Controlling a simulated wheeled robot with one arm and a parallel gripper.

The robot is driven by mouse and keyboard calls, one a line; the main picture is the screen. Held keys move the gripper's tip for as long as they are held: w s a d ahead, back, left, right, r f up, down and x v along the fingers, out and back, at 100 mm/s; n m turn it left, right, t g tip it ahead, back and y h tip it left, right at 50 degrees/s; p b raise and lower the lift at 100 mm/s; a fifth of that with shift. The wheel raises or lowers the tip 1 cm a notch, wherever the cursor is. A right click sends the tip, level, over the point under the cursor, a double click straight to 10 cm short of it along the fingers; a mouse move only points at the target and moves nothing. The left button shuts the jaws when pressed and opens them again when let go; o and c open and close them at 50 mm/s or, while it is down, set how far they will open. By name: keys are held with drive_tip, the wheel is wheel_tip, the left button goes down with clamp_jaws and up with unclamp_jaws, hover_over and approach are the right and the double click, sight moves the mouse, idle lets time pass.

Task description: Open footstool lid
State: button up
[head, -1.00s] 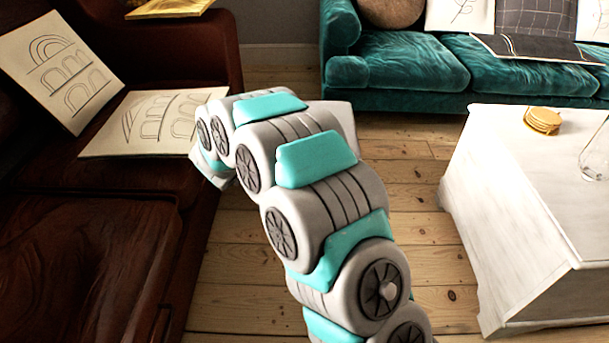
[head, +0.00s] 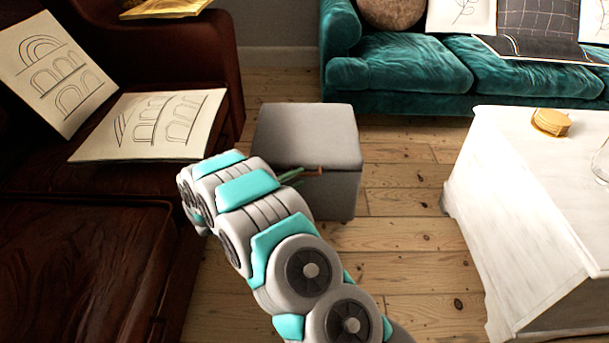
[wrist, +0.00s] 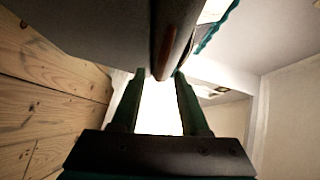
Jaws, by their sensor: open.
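The grey footstool (head: 338,193) stands on the floorboards between the dark red sofa and the green sofa. Its flat grey lid (head: 305,130) looks shut. A small brown tab (head: 318,170) shows at the lid's front edge. My gripper (head: 300,176) is at that front edge, partly hidden behind my arm. In the wrist view my gripper (wrist: 158,75) is open, its two dark green fingers apart. The brown tab (wrist: 170,40) runs along the footstool's edge just beyond the fingertips. I cannot tell whether the fingers touch it.
The dark red sofa (head: 90,235) with pillows is close on the left. A white table (head: 510,215) with round gold coasters (head: 551,122) and a glass stands on the right. The green sofa (head: 410,70) is behind. Bare floor (head: 415,255) lies between the footstool and the table.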

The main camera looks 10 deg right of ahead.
sight(305, 175)
drive_tip(key=shift+x, duration=1.8)
drive_tip(key=shift+c, duration=0.2)
clamp_jaws()
